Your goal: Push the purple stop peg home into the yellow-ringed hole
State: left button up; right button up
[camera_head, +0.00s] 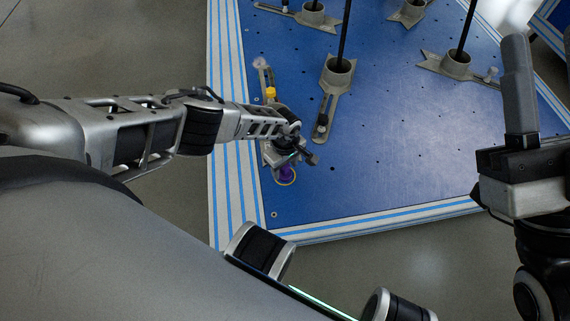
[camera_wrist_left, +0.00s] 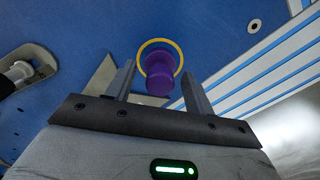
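The purple stop peg (camera_wrist_left: 158,74) stands in or over the yellow-ringed hole (camera_wrist_left: 176,50) in the blue board, its body showing above the ring. In the head view the peg (camera_head: 286,171) is partly hidden by my left gripper (camera_head: 293,160). In the left wrist view my left gripper (camera_wrist_left: 160,88) is open, one finger on each side of the peg with visible gaps. How deep the peg sits cannot be told. My right gripper (camera_head: 542,60) is raised at the right edge, apart from the board, empty and apparently open, partly cut off.
The blue board (camera_head: 400,150) has many small holes and a blue-and-white striped border (camera_head: 232,190). Metal brackets with black rods, such as the near one (camera_head: 338,72), stand behind and right of my left gripper. A yellow piece (camera_head: 270,93) is just behind my left wrist.

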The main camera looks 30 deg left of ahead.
pick_arm(q)
jog(key=shift+r, duration=0.2)
notch_tip(320, 180, up, 5)
jog(key=p, duration=0.4)
notch_tip(320, 180, up, 4)
jog(key=p, duration=0.3)
jog(key=shift+r+p, duration=0.2)
jog(key=shift+p, duration=0.2)
notch_tip(320, 180, up, 6)
jog(key=p, duration=0.3)
jog(key=shift+p, duration=0.4)
pick_arm(e)
notch_tip(320, 180, down, 12)
jog(key=m+g+h, duration=0.5)
jog(key=m+h, duration=0.4)
jog(key=shift+s+d+f+g, duration=0.2)
jog(key=shift+s+d+g, duration=0.1)
jog(key=shift+s, duration=0.1)
pick_arm(q)
jog(key=shift+r, duration=0.1)
